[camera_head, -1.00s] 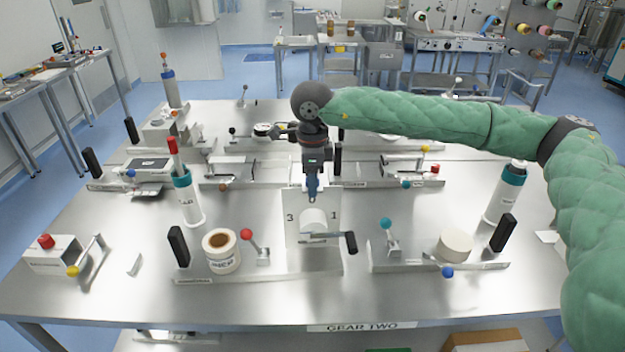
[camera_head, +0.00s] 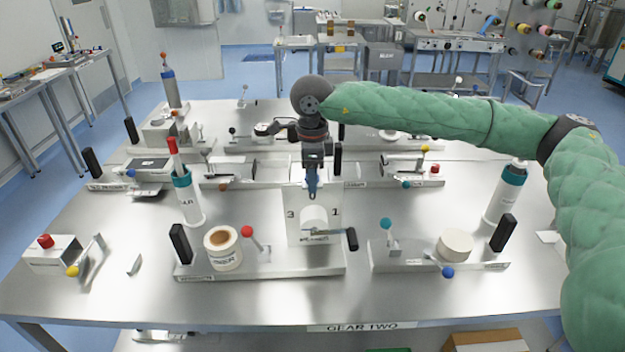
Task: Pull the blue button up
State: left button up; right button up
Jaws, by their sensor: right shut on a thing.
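My right gripper (camera_head: 312,192), with a narrow blue tip, is over the top edge of an upright white plate (camera_head: 292,212) marked 3 and 1. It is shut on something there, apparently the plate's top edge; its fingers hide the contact. No clearly labelled blue button shows. My left gripper is not in view.
The plate's metal base also carries a crank with a black handle (camera_head: 351,239), a red-knobbed lever (camera_head: 247,231), a white roll (camera_head: 223,248) and a black post (camera_head: 180,243). A teal-knobbed lever (camera_head: 386,224) stands to the right.

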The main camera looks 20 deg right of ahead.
jog(key=shift+r, duration=0.6)
dwell(0.4)
jog(key=o, duration=1.7)
jog(key=shift+r, duration=0.1)
jog(key=shift+r, duration=2.85)
jog(key=shift+f, duration=0.1)
